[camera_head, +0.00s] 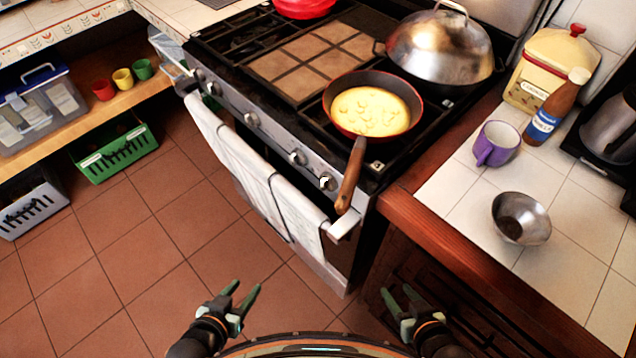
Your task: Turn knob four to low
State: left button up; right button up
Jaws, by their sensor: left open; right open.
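The stove front carries a row of silver knobs along its panel (273,139). The nearest knob (327,183) sits by the pan handle, and another knob (297,157) is just left of it. A further knob (252,119) is mid-panel, with more toward the far end. I cannot tell which is knob four, or read any setting. My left gripper (245,287) is open and empty, low in the view in front of the stove. My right gripper (397,291) is open and empty, in front of the wooden cabinet. Both are apart from the knobs.
A pan (371,105) with yellow food stands on the stove, its wooden handle (351,176) overhanging the front beside the nearest knob. White towels (262,180) hang on the oven rail below the knobs. A purple mug (497,144) and metal bowl (521,217) stand on the right counter.

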aim_at(328, 181)
jog(key=i+j+z, duration=0.1)
jog(key=j+z, duration=0.15)
jog(key=j, duration=0.5)
jog(key=j+z, duration=0.25)
jog(key=j, duration=0.5)
jog(key=j+z, duration=0.3)
jog(key=j, duration=0.5)
jog(key=k+j+z, duration=0.1)
jog(key=j+z, duration=0.15)
jog(key=j, duration=0.5)
